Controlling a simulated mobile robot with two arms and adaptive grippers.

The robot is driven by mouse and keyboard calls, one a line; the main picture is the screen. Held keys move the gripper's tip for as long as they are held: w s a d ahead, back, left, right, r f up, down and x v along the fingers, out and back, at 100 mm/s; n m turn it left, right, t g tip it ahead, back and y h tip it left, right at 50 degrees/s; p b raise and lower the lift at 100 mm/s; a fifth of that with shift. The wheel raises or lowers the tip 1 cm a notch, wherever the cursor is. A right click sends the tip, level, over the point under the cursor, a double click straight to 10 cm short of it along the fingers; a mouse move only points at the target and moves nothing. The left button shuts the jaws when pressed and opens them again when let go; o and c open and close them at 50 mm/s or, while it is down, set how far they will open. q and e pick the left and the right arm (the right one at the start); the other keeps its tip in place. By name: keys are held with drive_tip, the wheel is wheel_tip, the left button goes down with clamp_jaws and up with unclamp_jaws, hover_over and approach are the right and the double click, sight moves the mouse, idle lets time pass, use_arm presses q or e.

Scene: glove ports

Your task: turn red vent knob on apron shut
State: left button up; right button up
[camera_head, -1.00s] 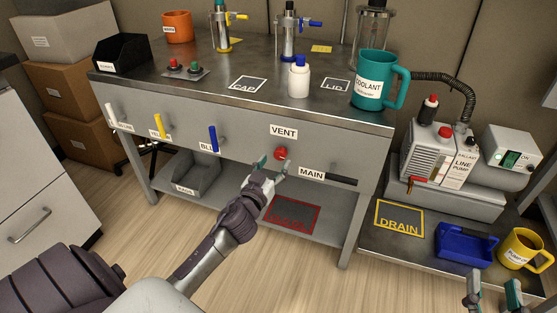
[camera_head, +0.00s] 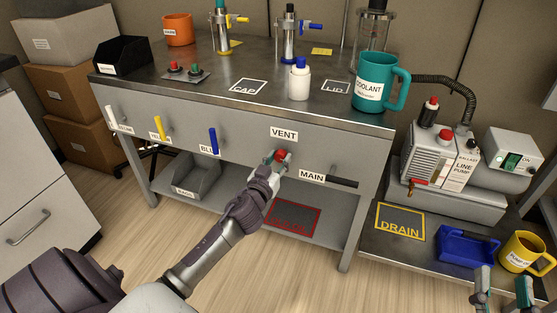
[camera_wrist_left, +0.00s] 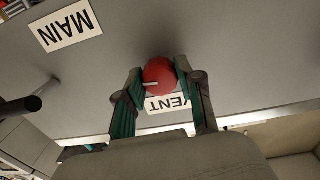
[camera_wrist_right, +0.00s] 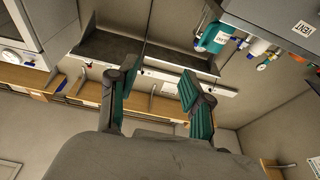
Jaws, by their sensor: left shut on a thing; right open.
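The red vent knob (camera_head: 281,154) is on the grey front apron (camera_head: 240,150), just below the VENT label (camera_head: 284,134). My left gripper (camera_head: 276,158) is shut on the knob. In the left wrist view the round red knob (camera_wrist_left: 159,76) sits between the two teal-padded fingers (camera_wrist_left: 158,84), and a pale pointer line on it points left toward one finger. The VENT label (camera_wrist_left: 172,103) is partly hidden there by a finger. My right gripper (camera_head: 502,290) is open and empty at the lower right of the head view; its fingers (camera_wrist_right: 155,92) are apart in the right wrist view.
The black MAIN handle (camera_head: 344,182) is right of the knob. Blue (camera_head: 213,140), yellow (camera_head: 158,128) and white (camera_head: 112,117) levers are to the left. A teal coolant mug (camera_head: 372,82) stands on the bench above. A low shelf with a yellow DRAIN square (camera_head: 400,221) is at right.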

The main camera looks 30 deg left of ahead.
use_arm(q)
drive_tip(key=m+p, duration=0.2)
drive_tip(key=m, duration=0.3)
drive_tip(key=shift+p, duration=0.3)
drive_tip(key=m+p, duration=0.2)
drive_tip(key=m, duration=0.5)
drive_tip(key=shift+m, duration=2.2)
use_arm(e)
drive_tip(key=s+d+f+g+h, duration=0.2)
drive_tip(key=s+f+g, duration=0.2)
drive_tip(key=f+g, duration=0.2)
drive_tip(key=s+d+f+g+h, duration=0.1)
drive_tip(key=s+d+f+g, duration=0.2)
drive_tip(key=f, duration=0.8)
drive_tip(key=shift+s+f+m+g+h, duration=0.15)
drive_tip(key=shift+s+m+g+h, duration=0.2)
drive_tip(key=shift+s+g, duration=1.2)
drive_tip(key=shift+w+g, duration=0.45)
use_arm(q)
drive_tip(key=o, duration=1.2)
drive_tip(key=shift+c, duration=0.2)
